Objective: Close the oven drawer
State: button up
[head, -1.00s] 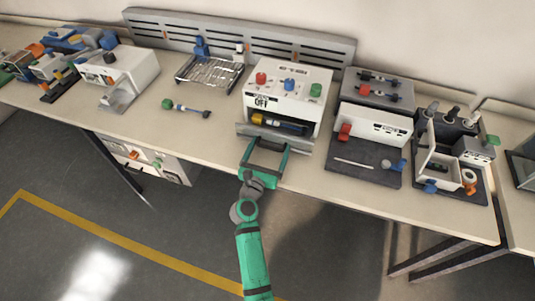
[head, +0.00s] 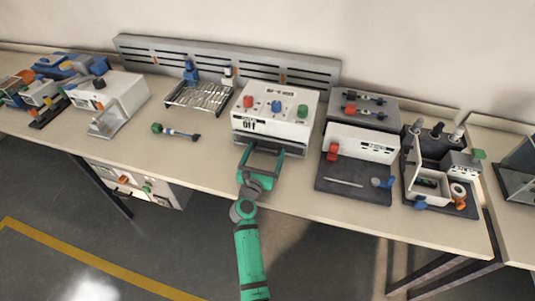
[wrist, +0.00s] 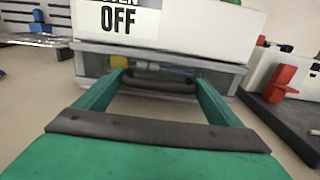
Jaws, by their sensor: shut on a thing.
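The white oven (head: 275,115) has red, blue and green knobs on top and an "OFF" label. Its grey drawer (head: 285,146) sits almost flush under the body in the head view. The wrist view shows the drawer front (wrist: 220,77) with a narrow gap above it, where a yellow and blue tool (wrist: 150,66) lies inside. My green gripper (head: 262,155) is at the front of the drawer. In the wrist view my gripper (wrist: 160,82) is shut on the dark drawer handle (wrist: 160,85), with a finger at each end.
A wire rack (head: 200,97) and a green-ended tool (head: 176,132) lie left of the oven. A dark tray with a white box (head: 362,143) stands close on the right. A slotted grey rail (head: 225,62) runs behind. The bench front edge is below my gripper.

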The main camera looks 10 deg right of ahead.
jog(key=o, duration=1.2)
jog(key=shift+d, duration=0.45)
jog(key=shift+a, duration=0.3)
jog(key=v, duration=1)
jog(key=shift+s+a+r, duration=0.1)
jog(key=shift+s+a, duration=0.05)
jog(key=shift+s, duration=0.2)
